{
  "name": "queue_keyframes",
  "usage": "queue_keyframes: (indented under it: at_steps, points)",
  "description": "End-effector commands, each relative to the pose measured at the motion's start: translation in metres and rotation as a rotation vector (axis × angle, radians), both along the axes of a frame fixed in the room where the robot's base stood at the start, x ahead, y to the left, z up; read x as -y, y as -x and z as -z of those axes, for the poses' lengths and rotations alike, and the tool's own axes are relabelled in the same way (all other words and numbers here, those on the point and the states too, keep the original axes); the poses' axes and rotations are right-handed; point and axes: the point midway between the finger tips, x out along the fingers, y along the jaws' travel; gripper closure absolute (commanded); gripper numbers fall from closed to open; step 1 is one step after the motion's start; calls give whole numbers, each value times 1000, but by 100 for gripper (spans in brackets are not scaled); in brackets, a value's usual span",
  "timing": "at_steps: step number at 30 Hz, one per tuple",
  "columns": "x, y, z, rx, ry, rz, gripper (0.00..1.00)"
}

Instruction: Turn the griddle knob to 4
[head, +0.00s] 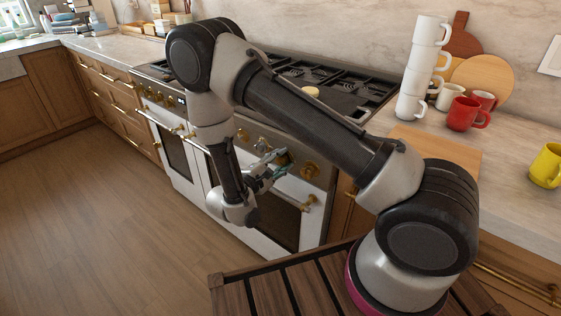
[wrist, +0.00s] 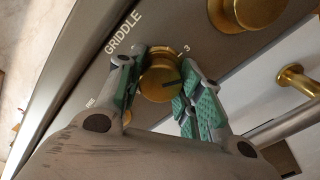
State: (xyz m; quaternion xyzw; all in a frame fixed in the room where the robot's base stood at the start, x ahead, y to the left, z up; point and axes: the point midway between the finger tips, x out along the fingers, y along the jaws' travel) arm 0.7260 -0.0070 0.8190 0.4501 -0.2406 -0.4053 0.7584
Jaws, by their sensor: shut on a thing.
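The brass griddle knob (wrist: 160,82) sits on the stove's dark front panel, beside the printed word GRIDDLE, in the wrist view. It has a dark pointer line on its face, and a figure 3 is printed near its upper right. The other dial marks are mostly hidden or too small to read. My gripper (wrist: 163,72) is shut on the knob, with one green-padded finger on each side. In the head view my gripper (head: 272,166) is at the front panel of the white range (head: 285,215) and hides most of the knob.
Another brass knob (wrist: 238,12) is close by at the upper right in the wrist view. A brass oven handle bracket (wrist: 297,80) and its bar stand close to the right finger. Stacked white mugs (head: 420,75) and a red mug (head: 466,113) stand on the counter at right.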

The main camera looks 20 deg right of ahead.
Motion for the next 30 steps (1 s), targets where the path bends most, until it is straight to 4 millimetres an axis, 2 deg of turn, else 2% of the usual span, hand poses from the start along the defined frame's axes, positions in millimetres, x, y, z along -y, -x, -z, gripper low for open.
queue_keyframes:
  at_steps: [5,6,9,20,23,30]
  points:
    - [0,0,1,-4,-1,-1,88]
    - [0,0,1,-4,-1,-1,58]
    - [0,0,1,-4,0,-1,42]
    - [-3,2,0,-2,0,-2,42]
    - [-13,8,0,-2,0,-4,42]
    - [-58,37,1,-1,0,-6,42]
